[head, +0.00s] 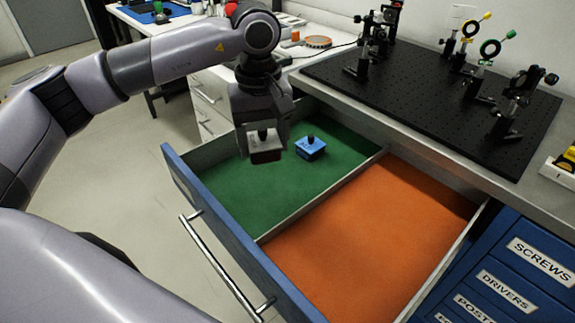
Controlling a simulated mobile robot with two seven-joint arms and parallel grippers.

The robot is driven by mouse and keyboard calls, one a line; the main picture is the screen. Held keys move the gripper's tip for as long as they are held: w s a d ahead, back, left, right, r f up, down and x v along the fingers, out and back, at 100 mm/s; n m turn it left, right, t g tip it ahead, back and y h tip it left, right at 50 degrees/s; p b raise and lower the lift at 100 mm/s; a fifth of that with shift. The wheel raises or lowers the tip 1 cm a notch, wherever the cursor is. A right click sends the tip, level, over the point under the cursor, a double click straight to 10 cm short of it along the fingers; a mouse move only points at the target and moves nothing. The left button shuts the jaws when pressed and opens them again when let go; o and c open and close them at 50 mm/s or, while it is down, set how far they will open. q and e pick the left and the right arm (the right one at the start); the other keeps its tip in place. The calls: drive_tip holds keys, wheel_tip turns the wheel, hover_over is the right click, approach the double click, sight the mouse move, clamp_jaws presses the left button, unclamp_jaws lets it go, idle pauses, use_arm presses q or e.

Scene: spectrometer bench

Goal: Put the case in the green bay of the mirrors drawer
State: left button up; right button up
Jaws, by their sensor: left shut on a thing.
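My left gripper (264,143) hangs over the green bay (290,180) of the open drawer. It is shut on a small grey case (266,155), which has a knob on top between the fingers. The case appears held above the green floor, near the drawer's left end. A blue case (311,149) with a dark knob sits in the green bay, just right of the held case. The orange bay (370,235) is empty, and a thin divider (320,195) runs between the two bays. My right gripper is not in view.
The drawer's blue front with its metal handle (222,262) faces the lower left. A black breadboard (425,90) with several optical mounts stands on the bench behind. Labelled blue drawers (515,285) are at the right. Much of the green bay's floor is clear.

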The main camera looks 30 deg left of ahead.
sight(253, 188)
use_arm(q)
drive_tip(key=w+a+r+n+b, duration=0.1)
drive_tip(key=w+a+r+n, duration=0.1)
drive_tip(key=a+r+n, duration=0.6)
drive_tip(key=shift+n, duration=0.8)
drive_tip(key=d+f, duration=0.1)
drive_tip(key=f, duration=0.6)
drive_tip(key=d+f, duration=0.1)
drive_tip(key=f, duration=0.6)
drive_tip(key=d+f, duration=0.1)
drive_tip(key=f, duration=0.6)
drive_tip(key=shift+s+d+f+b, duration=0.1)
drive_tip(key=shift+s+b, duration=0.05)
drive_tip(key=shift+b, duration=0.2)
drive_tip(key=shift+f, duration=0.2)
drive_tip(key=o, duration=1)
drive_tip(key=shift+r, duration=0.1)
drive_tip(key=shift+r, duration=0.1)
